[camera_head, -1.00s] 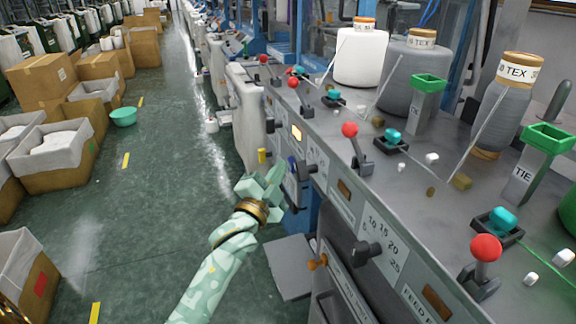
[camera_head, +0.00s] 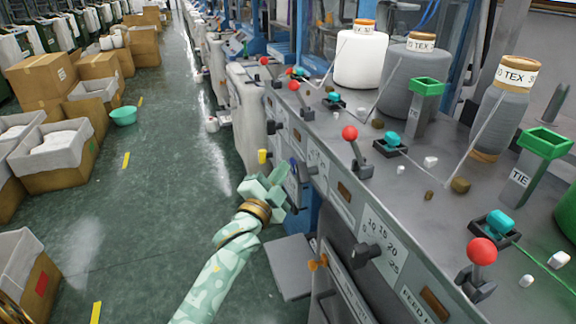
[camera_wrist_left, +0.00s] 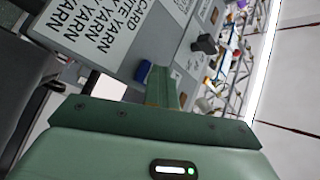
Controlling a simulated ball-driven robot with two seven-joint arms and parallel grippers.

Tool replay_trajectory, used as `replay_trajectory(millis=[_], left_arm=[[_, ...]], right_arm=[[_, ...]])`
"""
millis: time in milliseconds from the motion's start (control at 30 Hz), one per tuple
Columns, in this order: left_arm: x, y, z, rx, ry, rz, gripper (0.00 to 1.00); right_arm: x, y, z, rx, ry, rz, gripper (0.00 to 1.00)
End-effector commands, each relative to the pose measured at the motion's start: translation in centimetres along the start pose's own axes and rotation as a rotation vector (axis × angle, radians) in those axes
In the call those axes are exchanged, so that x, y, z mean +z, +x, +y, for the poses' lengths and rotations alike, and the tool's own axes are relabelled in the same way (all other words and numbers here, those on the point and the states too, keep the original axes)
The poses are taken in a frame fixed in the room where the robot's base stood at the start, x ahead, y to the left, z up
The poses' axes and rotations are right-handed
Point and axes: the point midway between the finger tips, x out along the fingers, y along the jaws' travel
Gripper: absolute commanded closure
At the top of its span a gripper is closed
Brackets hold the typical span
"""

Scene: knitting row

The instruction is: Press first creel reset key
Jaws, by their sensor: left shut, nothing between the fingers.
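My left gripper (camera_head: 279,178) is shut and empty, beside the front panel of the knitting machine (camera_head: 325,172). Its shut fingers (camera_wrist_left: 162,88) also show in the left wrist view, near a blue part (camera_wrist_left: 143,72) on the panel. I see no label that names the creel reset key. Teal blocks (camera_head: 390,140) (camera_head: 499,223) stand on the top beside red-knobbed levers (camera_head: 350,133) (camera_head: 482,251). Contact with the panel cannot be told. My right gripper is out of view.
Yarn cones (camera_head: 361,60) (camera_head: 407,75) and green-topped posts (camera_head: 427,87) (camera_head: 545,140) stand on the machine top. A black knob (camera_head: 366,254) sticks out of the panel.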

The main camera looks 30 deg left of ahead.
Motion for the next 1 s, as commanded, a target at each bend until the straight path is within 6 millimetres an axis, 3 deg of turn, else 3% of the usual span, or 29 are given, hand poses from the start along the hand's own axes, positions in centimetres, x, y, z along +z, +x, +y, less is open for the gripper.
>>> replay_trajectory(millis=[333, 800, 1000], left_arm=[[0.1, -0.3, -0.2, 0.001, 0.0, 0.001, 1.0], [2.8, -3.9, -3.0, 0.001, 0.001, -0.001, 1.0], [3.1, -4.4, -3.2, 0.001, 0.0, 0.0, 1.0]], right_arm=[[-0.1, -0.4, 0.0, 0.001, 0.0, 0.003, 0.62], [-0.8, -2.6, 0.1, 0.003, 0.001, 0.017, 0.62], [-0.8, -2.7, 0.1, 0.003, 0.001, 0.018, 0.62]])
